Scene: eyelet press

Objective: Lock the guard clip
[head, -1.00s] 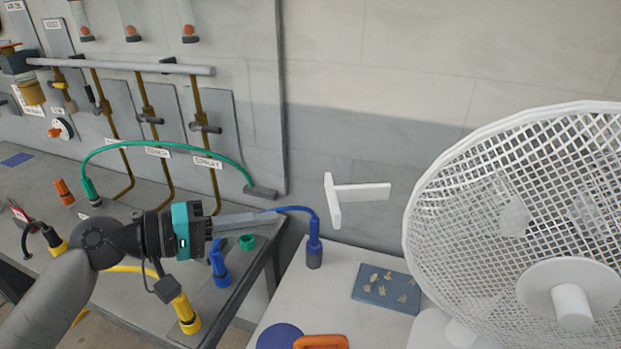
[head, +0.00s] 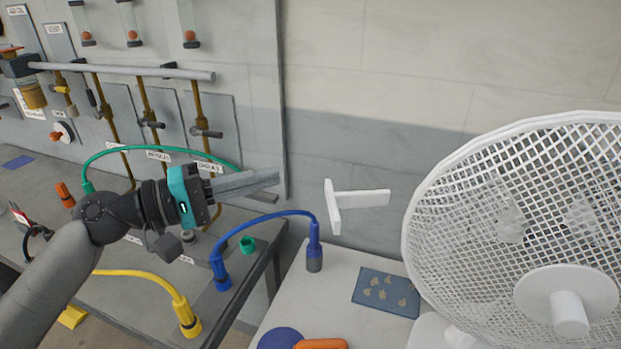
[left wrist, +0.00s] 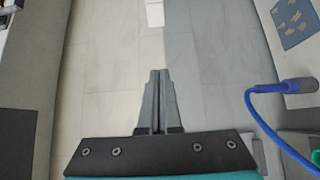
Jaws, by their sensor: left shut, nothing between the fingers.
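A white T-shaped piece (head: 350,199) stands out by the wall, left of the fan; I cannot tell for sure whether it is the guard clip. The white fan (head: 520,225) with its mesh guard fills the right side of the head view. My left gripper (head: 274,178) is shut and empty, its fingers pointing right, left of the white piece and apart from it in the picture. In the left wrist view the closed fingers (left wrist: 160,75) point towards the wall, and a white piece (left wrist: 155,13) shows at the top edge.
A blue cable (head: 265,216) arches below my left gripper to a plug on the white table (head: 310,283). A blue mat (head: 386,293) with small pieces and an orange object (head: 321,344) lie there. The grey bench (head: 250,285) on the left holds yellow and green cables.

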